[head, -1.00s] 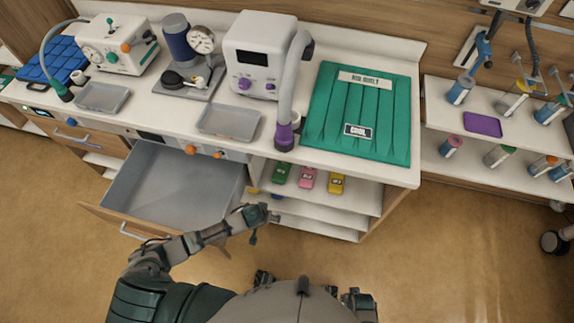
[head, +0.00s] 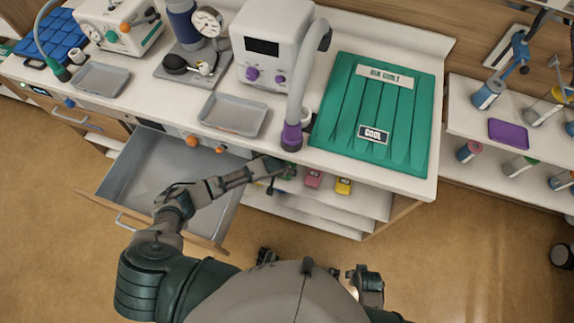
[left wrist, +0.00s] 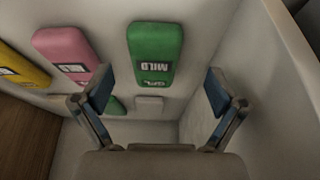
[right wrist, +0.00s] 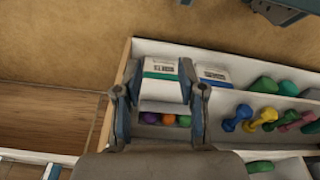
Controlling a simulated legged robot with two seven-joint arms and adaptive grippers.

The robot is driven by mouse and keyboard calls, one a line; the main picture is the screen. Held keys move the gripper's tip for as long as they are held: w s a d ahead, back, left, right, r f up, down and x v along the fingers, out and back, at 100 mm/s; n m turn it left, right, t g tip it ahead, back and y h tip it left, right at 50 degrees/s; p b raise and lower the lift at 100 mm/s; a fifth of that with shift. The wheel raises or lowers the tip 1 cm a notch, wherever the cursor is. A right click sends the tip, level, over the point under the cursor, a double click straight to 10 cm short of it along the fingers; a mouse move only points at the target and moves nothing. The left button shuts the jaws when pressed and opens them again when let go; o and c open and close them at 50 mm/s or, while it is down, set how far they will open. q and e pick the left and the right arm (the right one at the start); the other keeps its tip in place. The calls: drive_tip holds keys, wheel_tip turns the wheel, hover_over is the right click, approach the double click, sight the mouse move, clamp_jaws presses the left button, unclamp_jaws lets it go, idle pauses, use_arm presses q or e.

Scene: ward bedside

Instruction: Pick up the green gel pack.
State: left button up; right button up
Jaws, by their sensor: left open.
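The green gel pack (left wrist: 155,52), labelled MILD, lies on the pale shelf under the counter. In the left wrist view it is at upper middle, lying ahead of and roughly between my open fingers. My left gripper (left wrist: 158,92) is empty and its fingers are apart from the pack. In the head view my left gripper (head: 279,182) is at the shelf front, and the green pack (head: 290,171) is partly hidden behind it. My right gripper (right wrist: 158,85) is open, with a white and green box (right wrist: 160,68) on a shelf seen beyond its fingers.
A pink pack (left wrist: 66,52) and a yellow pack (left wrist: 20,66) lie left of the green one in the left wrist view. A pale wall (left wrist: 285,70) stands close on the right. The open drawer (head: 150,172) is under my left forearm. Dumbbells (right wrist: 237,118) show in the right wrist view.

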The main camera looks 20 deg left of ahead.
use_arm(q)
drive_tip(key=shift+w+d, duration=0.1)
drive_tip(key=shift+w, duration=0.55)
drive_tip(key=shift+w+d, duration=0.15)
drive_tip(key=shift+d, duration=0.05)
drive_tip(key=shift+w+d+f, duration=0.1)
drive_tip(key=shift+d, duration=0.1)
drive_tip(key=b+x, duration=0.2)
drive_tip(key=x, duration=0.2)
drive_tip(key=shift+d+f, duration=0.1)
drive_tip(key=shift+f, duration=0.05)
drive_tip(key=shift+w+f, duration=0.1)
drive_tip(key=shift+f, duration=0.1)
drive_tip(key=shift+a, duration=0.35)
drive_tip(key=shift+d+r, duration=0.1)
drive_tip(key=c, duration=0.5)
drive_tip(key=shift+d, duration=0.25)
drive_tip(key=c, duration=0.9)
use_arm(e)
wheel_tip(320, 180, up, 7)
drive_tip(key=d, duration=0.1)
drive_tip(key=shift+w+f, duration=0.2)
drive_tip(key=shift+w, duration=0.1)
